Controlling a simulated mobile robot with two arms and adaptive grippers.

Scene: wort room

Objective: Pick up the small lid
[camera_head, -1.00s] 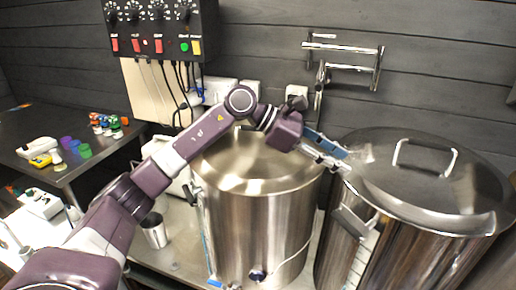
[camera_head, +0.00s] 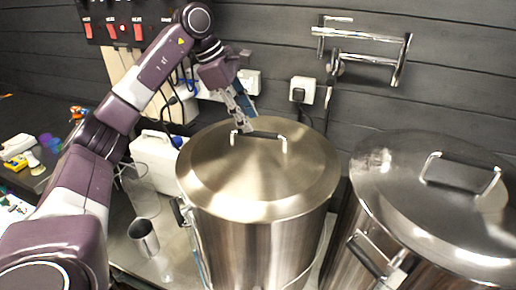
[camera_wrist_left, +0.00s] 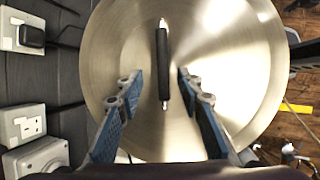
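The small lid (camera_head: 225,175) is a round brushed-steel disc with a dark bar handle (camera_head: 265,135) on steel posts, lying on the left pot. In the left wrist view the lid (camera_wrist_left: 235,50) fills the middle, and its black handle (camera_wrist_left: 162,62) runs between the finger lines. My left gripper (camera_head: 243,118) points down at the left end of the handle. In the wrist view its blue-padded fingers (camera_wrist_left: 159,75) are spread on either side of the handle, with gaps on both sides. I cannot tell their exact height above the lid. My right gripper is out of view.
A larger pot with its own lid (camera_head: 385,190) and handle stands close on the right. A wall rail (camera_head: 360,35) and sockets (camera_head: 302,90) are behind. A white canister (camera_head: 155,160) and metal cup (camera_head: 143,238) stand left of the pot.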

